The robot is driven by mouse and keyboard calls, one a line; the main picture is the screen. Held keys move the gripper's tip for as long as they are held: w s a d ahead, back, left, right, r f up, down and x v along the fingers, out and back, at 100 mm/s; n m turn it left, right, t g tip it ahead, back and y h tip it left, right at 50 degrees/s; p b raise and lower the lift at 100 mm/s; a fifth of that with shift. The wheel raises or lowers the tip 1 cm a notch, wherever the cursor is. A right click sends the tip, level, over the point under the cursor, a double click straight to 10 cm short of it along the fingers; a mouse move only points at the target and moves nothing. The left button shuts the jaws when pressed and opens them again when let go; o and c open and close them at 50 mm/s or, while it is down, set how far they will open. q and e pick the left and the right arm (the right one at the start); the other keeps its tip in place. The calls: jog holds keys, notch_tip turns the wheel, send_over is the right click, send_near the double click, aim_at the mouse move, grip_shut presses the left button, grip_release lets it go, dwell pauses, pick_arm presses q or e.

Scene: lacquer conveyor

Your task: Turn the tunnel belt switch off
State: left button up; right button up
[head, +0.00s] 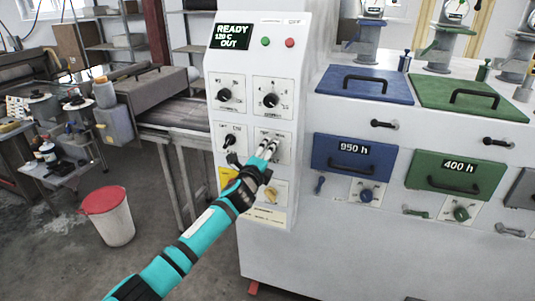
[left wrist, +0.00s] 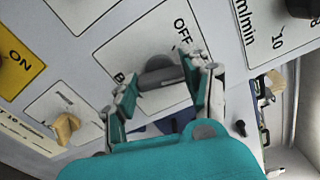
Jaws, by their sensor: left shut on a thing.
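The white control panel (head: 257,60) stands upright in the middle of the head view. My left gripper (head: 268,150) reaches its middle right switch plate (head: 286,142) and covers the switch there. In the left wrist view a dark grey switch lever (left wrist: 160,76) sits between the fingers of my left gripper (left wrist: 167,80). The fingers are shut on it. Its plate shows "OFF" at the upper right and a label starting with "B", the rest hidden by a finger. The lever lies nearly across the picture. My right gripper is not in view.
Black knobs (head: 225,95) (head: 271,100) sit above, a black switch (head: 230,139) to the left and a beige knob (head: 271,194) below. A blue drawer (head: 335,150) and green drawer (head: 450,170) lie to the right. A red-lidded bin (head: 112,225) stands on the floor, left.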

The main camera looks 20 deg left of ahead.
pick_arm(q)
jog(key=n, duration=1)
jog(key=shift+f+n+b, duration=0.2)
jog(key=shift+n+b, duration=0.1)
jog(key=shift+n, duration=0.1)
dwell(0.9)
jog(key=o, duration=1.2)
jog(key=s, duration=1.2)
jog(key=shift+a, duration=0.25)
jog(key=shift+f, duration=0.1)
